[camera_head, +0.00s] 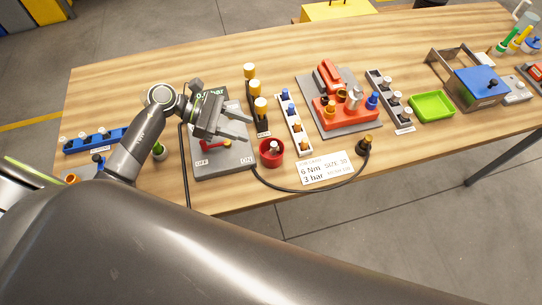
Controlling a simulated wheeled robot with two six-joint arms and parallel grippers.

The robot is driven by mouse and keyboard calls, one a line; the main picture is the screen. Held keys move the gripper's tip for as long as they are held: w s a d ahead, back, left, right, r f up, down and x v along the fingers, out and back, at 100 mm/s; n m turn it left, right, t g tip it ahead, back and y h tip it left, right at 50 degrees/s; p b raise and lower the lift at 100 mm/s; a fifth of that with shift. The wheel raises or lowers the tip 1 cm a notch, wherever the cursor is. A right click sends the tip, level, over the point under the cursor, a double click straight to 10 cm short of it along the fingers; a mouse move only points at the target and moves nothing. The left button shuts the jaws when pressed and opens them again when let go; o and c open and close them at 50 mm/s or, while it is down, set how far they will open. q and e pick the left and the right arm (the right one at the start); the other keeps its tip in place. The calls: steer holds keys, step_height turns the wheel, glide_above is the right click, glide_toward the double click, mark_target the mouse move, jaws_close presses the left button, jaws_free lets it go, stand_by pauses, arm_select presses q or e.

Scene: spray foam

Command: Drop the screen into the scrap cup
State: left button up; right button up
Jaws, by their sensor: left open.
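The red scrap cup (271,154) stands upright on the wooden table, in front of a white strip of small parts. A small pale thing (273,149) shows inside the cup; it is too small to tell if it is the screen. I cannot make out the screen anywhere else. My left gripper (249,127) is above the grey panel, up and to the left of the cup and apart from it. Its two fingers are spread and nothing shows between them. My right gripper is not in view.
The grey panel (222,163) has a red lever and a black hose curving right to a dark fitting (364,146). A white label card (325,171) lies right of the cup. An orange fixture (338,110), green tray (431,106) and blue box (475,87) stand farther right.

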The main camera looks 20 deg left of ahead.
arm_select(q)
steer(key=b+v, duration=0.2)
steer(key=v, duration=0.6)
stand_by(0.4)
